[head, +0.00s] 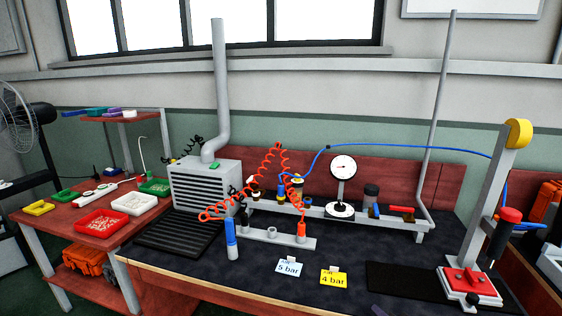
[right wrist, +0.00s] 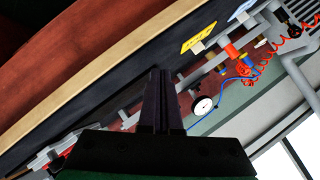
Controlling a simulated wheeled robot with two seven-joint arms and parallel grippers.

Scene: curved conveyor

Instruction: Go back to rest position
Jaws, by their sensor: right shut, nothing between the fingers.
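My right gripper (right wrist: 160,74) shows in the right wrist view with its two dark fingers together and nothing between them. It is in front of the workbench (right wrist: 98,82), whose pale front edge runs diagonally across that view. In the head view only a small dark tip, likely of this gripper (head: 378,311), shows at the bottom edge, near the bench's front. My left gripper is in neither view.
On the bench stand a blue-capped cylinder (head: 232,240), a 5 bar card (head: 289,267), a yellow 4 bar card (head: 334,277), a gauge (head: 343,167), a red coiled hose (head: 240,205) and a red-based press (head: 470,283). A side table with trays (head: 101,223) is left.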

